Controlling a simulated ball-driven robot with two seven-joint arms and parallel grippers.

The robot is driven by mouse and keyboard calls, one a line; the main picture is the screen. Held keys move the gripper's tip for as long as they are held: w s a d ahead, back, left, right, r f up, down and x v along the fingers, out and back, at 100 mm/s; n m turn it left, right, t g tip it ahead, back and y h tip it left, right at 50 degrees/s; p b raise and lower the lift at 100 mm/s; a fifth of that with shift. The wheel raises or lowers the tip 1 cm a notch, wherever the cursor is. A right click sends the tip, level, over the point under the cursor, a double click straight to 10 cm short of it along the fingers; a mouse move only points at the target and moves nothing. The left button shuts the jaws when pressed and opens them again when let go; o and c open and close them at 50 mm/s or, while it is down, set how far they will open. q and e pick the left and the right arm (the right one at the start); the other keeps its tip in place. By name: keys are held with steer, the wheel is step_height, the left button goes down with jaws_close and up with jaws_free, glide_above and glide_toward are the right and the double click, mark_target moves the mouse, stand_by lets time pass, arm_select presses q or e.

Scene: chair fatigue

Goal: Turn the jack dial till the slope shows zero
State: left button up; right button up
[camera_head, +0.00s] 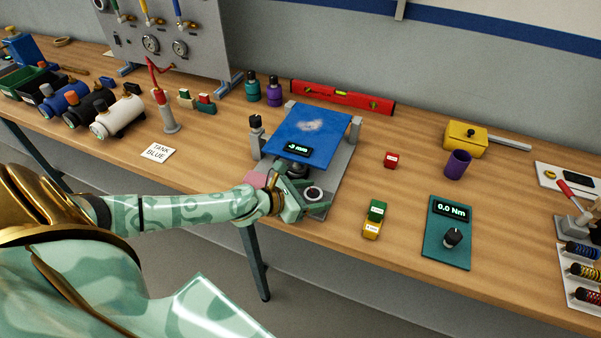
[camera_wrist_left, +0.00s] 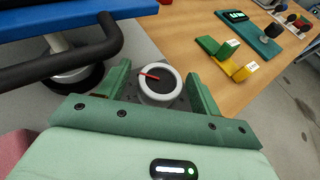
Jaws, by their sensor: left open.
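The jack dial (camera_head: 314,194) sits at the front of the jack's grey base. In the left wrist view the dial (camera_wrist_left: 160,86) has a white ring, a dark face and a red pointer aimed up-left. My left gripper (camera_head: 304,188) is open, with its green fingers on either side of the dial; I cannot tell whether they touch it. The wrist view shows the gripper (camera_wrist_left: 157,76) with the dial between its fingers. The blue tilting plate (camera_head: 322,132) is above and behind the gripper. Its slope display (camera_head: 297,149) appears to read -3. My right gripper is out of view.
A red spirit level (camera_head: 342,97) lies behind the plate. To the right are a small red block (camera_head: 391,160), a green-and-yellow block piece (camera_head: 374,220) and a teal torque panel (camera_head: 446,250) reading 0.0 Nm. Bare tabletop lies between them.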

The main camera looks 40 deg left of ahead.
arm_select(q)
steer(key=p+v, duration=0.2)
steer(key=v, duration=1.4)
steer(key=shift+s+p, duration=0.2)
steer(key=shift+p, duration=0.1)
steer(key=shift+a, duration=0.15)
